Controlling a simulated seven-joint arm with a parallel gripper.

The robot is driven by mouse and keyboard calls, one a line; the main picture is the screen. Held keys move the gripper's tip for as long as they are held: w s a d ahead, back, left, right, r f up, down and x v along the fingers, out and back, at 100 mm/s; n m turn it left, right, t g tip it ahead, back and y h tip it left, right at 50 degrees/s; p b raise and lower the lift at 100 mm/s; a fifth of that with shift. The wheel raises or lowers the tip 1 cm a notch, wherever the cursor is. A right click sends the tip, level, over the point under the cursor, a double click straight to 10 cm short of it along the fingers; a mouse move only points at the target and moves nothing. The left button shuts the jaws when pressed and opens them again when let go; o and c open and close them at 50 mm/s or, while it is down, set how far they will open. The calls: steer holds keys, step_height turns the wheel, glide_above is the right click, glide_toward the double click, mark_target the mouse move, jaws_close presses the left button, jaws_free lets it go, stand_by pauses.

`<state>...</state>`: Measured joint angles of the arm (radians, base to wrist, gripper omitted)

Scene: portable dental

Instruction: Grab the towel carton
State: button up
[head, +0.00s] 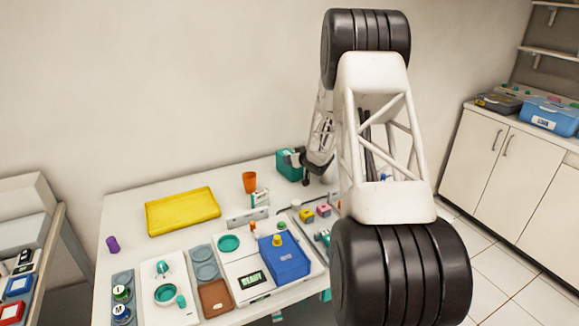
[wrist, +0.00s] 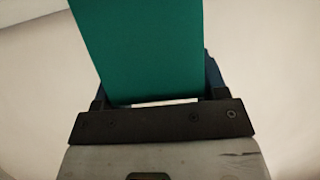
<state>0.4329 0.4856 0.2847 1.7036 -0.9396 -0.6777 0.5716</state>
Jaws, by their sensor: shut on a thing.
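The towel carton appears to be the teal green box (head: 289,166) at the back right of the table in the head view. My gripper (head: 303,160) is at the box's right side, with its dark fingers against it. In the wrist view, the plain green face of the carton (wrist: 145,50) fills the space between the two fingers of my gripper (wrist: 156,88), one on each side. The gripper is shut on the carton. The carton's far end is outside the wrist view. I cannot tell whether its base touches the table.
On the table (head: 125,215) stand an orange cup (head: 249,182) and a small white-and-green box (head: 260,197), left of the carton. A yellow tray (head: 183,211) lies further left. A blue case (head: 283,257) and several small items fill the front. My arm hides the table's right side.

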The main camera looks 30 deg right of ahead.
steer(key=shift+c, duration=1.2)
steer(key=shift+r, duration=0.75)
step_height(320, 180, up, 2)
steer(key=shift+r, duration=0.15)
steer(key=s+a, duration=0.2)
steer(key=s, duration=0.5)
steer(key=s+a+r, duration=0.1)
steer(key=s+a, duration=0.2)
steer(key=s, duration=0.5)
steer(key=shift+a, duration=0.15)
steer(key=shift+r, duration=0.1)
